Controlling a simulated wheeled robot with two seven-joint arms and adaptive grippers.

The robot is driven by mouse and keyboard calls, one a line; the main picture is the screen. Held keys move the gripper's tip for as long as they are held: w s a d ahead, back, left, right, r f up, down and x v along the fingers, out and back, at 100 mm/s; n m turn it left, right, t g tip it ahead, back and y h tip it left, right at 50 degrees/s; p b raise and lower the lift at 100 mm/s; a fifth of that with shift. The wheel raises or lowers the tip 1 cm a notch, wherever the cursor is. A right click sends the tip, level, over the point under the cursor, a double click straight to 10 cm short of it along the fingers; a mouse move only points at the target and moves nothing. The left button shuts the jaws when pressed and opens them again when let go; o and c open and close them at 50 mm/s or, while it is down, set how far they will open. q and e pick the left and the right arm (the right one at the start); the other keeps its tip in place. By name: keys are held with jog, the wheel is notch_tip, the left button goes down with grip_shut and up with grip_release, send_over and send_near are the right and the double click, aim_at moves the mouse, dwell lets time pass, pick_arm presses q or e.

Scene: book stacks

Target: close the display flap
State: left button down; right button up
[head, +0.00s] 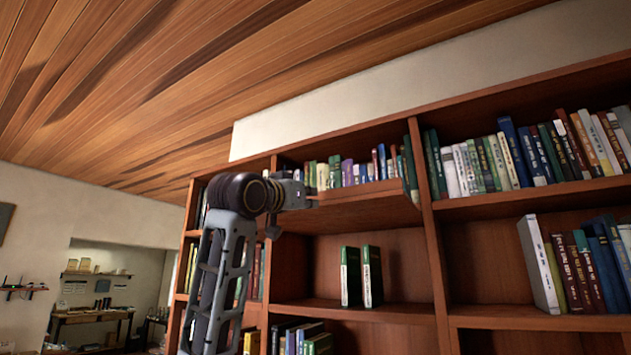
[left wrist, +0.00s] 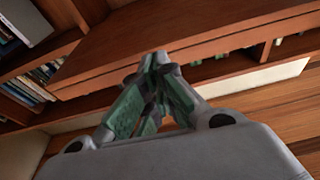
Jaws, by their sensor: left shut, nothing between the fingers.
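The display flap (head: 365,208) is a reddish-brown wooden panel. It is raised and sticks out from the bookcase above a compartment with two green books (head: 361,276). The compartment below it is open to view. My left gripper (head: 308,197) is at the flap's left end in the head view. In the left wrist view, the left gripper (left wrist: 157,62) has its fingertips together and empty, close to the wooden panel of the flap (left wrist: 200,40). I cannot tell whether they touch. My right gripper is not in view.
The bookcase's upright divider (head: 428,230) stands right of the flap. Rows of books (head: 530,155) fill the shelves to the right, and more books (head: 350,172) stand behind and above the flap. A side table (head: 90,320) is far off at the left.

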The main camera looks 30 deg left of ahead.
pick_arm(q)
jog(key=s+a+r+t, duration=0.1)
jog(key=s+r, duration=0.4)
jog(key=r, duration=0.1)
jog(key=shift+r, duration=0.35)
jog(key=shift+a+p+x, duration=0.3)
jog(key=shift+p+x, duration=2)
jog(key=shift+x, duration=2.7)
jog(key=shift+d+f, duration=0.15)
jog(key=shift+f, duration=0.85)
jog(key=shift+d+f, duration=0.15)
jog(key=shift+f, duration=0.8)
jog(key=shift+s, duration=0.1)
jog(key=shift+f, duration=0.25)
